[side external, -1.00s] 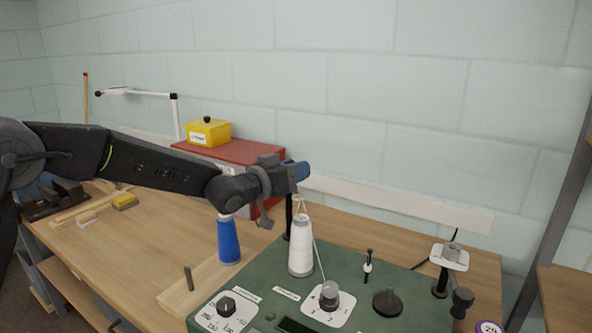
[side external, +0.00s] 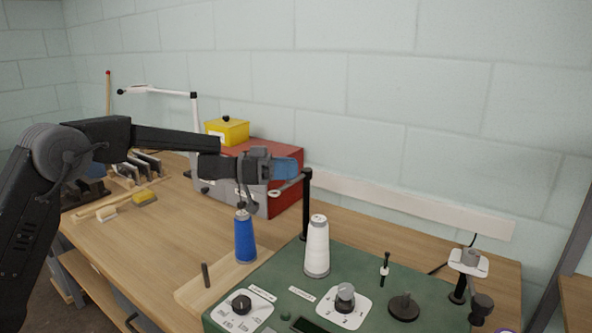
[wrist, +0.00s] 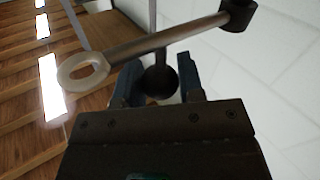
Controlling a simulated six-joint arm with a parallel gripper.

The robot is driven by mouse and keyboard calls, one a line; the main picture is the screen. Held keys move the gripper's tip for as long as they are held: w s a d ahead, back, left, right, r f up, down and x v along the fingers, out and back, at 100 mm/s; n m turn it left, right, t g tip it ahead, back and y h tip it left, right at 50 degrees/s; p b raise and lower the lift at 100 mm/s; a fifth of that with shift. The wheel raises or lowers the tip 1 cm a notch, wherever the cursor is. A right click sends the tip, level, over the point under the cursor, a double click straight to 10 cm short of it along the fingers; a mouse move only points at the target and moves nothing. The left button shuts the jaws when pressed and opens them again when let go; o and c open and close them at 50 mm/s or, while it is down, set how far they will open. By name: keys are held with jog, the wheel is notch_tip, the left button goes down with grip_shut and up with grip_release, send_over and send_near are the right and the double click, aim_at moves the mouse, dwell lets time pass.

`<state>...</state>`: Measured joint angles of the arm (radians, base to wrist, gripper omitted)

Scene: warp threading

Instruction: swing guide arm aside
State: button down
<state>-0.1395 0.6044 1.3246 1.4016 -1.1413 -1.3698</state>
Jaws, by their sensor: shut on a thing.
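The guide arm (side external: 292,183) is a thin grey bar on top of a black post (side external: 306,215). It points left, off to the side of the white thread cone (side external: 317,248), and its pale ring is at its free end. In the wrist view the bar (wrist: 150,45) runs from the post top to the ring (wrist: 83,71). My gripper (side external: 297,168) is at the bar, above the bench, left of the post. In the wrist view, its blue fingertips stand on both sides of a dark round knob (wrist: 160,82) under the bar, shut on it.
A blue thread cone (side external: 245,238) stands below my wrist. The green panel (side external: 375,285) carries knobs and a small upright lever (side external: 385,268). A red box (side external: 285,160) with a yellow box (side external: 228,131) on top stands behind.

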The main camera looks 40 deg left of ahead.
jog(key=shift+w+a+r+m+g+h, duration=0.1)
jog(key=shift+a+m+g+h, duration=0.55)
jog(key=shift+g, duration=0.4)
jog(key=shift+w+a+m+g+h, duration=0.1)
jog(key=shift+a+m+g+h, duration=0.3)
jog(key=shift+m+g, duration=0.55)
jog(key=shift+a, duration=0.1)
jog(key=c, duration=0.8)
grip_release()
jog(key=shift+o, duration=0.2)
jog(key=v, duration=1.3)
jog(key=shift+a, duration=0.4)
